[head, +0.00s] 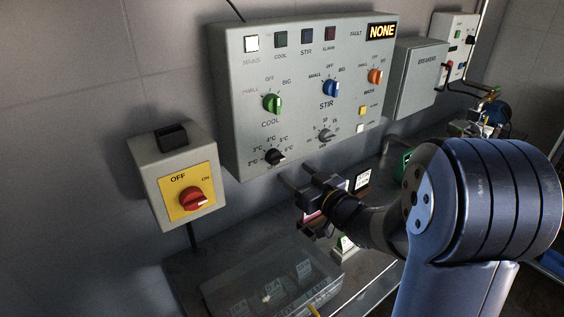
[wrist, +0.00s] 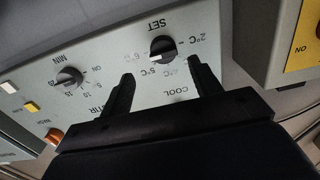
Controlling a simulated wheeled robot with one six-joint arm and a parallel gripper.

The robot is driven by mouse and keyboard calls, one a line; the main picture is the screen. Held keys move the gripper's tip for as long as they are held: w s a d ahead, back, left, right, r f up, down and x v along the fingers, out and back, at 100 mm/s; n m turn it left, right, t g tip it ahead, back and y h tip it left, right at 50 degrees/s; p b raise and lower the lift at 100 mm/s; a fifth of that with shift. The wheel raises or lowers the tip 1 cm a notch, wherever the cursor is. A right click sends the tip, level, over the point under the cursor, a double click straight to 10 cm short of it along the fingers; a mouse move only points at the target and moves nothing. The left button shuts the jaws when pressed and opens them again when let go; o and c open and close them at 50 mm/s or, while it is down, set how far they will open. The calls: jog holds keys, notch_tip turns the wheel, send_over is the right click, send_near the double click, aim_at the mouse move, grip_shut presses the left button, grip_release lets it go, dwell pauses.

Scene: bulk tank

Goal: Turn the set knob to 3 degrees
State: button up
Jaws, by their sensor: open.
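The set knob (head: 274,157) is a small black knob at the lower left of the grey control panel, inside a ring of °C labels. A light mark on it points right, towards the 6 °C side. In the wrist view the set knob (wrist: 162,50) appears upside down under the word SET, with its light mark to the left. My gripper (head: 299,180) is open and empty, below and right of the knob in the head view. In the wrist view its fingers (wrist: 160,72) are spread, with the knob beyond them and between their tips. They look apart from it.
A grey MIN knob (head: 325,136) is right of the set knob, and a green COOL knob (head: 272,103) is above. A box with a red switch (head: 194,199) is on the wall at left. A clear lidded container (head: 262,285) sits on the counter below.

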aim_at(279, 162)
jog(key=x, duration=0.7)
jog(key=shift+a, duration=0.3)
jog(key=shift+s, duration=0.1)
jog(key=c, duration=1)
jog(key=shift+o, duration=0.2)
